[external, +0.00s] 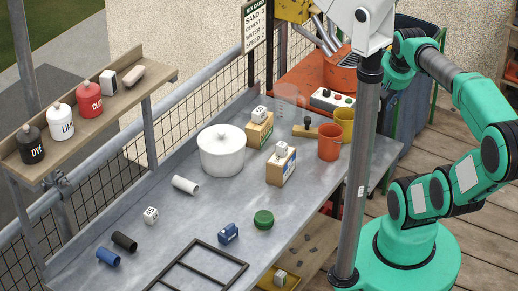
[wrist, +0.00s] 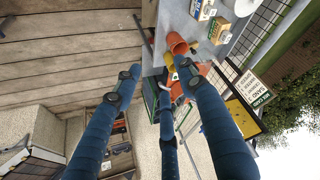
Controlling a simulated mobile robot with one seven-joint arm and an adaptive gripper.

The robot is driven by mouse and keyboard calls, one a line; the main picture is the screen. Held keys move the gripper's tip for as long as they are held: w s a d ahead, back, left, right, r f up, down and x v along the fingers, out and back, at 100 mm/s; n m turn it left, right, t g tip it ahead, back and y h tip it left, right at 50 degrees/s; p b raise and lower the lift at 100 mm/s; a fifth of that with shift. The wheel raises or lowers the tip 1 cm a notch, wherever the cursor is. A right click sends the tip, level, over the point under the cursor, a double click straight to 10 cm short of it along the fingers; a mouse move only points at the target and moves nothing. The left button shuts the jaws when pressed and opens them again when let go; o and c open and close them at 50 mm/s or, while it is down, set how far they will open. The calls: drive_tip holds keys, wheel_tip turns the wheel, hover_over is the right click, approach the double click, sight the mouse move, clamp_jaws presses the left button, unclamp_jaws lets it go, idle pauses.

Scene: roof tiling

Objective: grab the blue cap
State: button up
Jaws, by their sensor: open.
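Two blue things lie on the grey metal table (external: 190,225) in the external view. One is a short blue cylinder (external: 108,257) at the front left, lying on its side. The other is a small blue block-like piece (external: 228,233) with pale marks, nearer the middle. I cannot tell which one is the blue cap. My gripper (wrist: 157,72) shows in the wrist view with its long dark blue fingers spread apart and nothing between them. Neither blue thing can be made out in the wrist view. In the external view my gripper is not clearly visible near the column.
A black tube (external: 124,241), a white cylinder (external: 186,184), a green round piece (external: 263,220) and a white lidded pot (external: 221,153) stand or lie around. Orange (external: 329,143) and yellow (external: 345,121) buckets are at the right. A grey post (external: 358,190) rises in front.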

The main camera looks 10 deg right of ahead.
drive_tip(key=w+a+f+n+g+y+b, duration=0.1)
drive_tip(key=w+a+f+n, duration=0.3)
drive_tip(key=a, duration=0.4)
drive_tip(key=w+a+f+n+g, duration=0.25)
drive_tip(key=a+f+n, duration=0.2)
drive_tip(key=a, duration=0.25)
drive_tip(key=w+a+f+n+y+b, duration=0.1)
drive_tip(key=w+a+f+n, duration=0.25)
drive_tip(key=a+n, duration=0.35)
drive_tip(key=s+a+f+n+g, duration=0.1)
drive_tip(key=s+a+f+n, duration=0.2)
drive_tip(key=a+f+n, duration=0.2)
drive_tip(key=s+a+f+n+g+b, duration=0.1)
drive_tip(key=a+f+n, duration=0.4)
drive_tip(key=a+f, duration=0.7)
drive_tip(key=s+a+g, duration=0.1)
drive_tip(key=s+a, duration=0.1)
drive_tip(key=a, duration=0.3)
drive_tip(key=shift+h, duration=0.3)
drive_tip(key=shift+f+b, duration=0.15)
drive_tip(key=shift+b, duration=0.15)
drive_tip(key=b, duration=0.2)
approach(228, 232)
drive_tip(key=shift+w+f, duration=0.45)
drive_tip(key=shift+f, duration=0.15)
drive_tip(key=shift+w+f, duration=0.4)
drive_tip(key=shift+f, duration=0.25)
drive_tip(key=shift+f, duration=0.15)
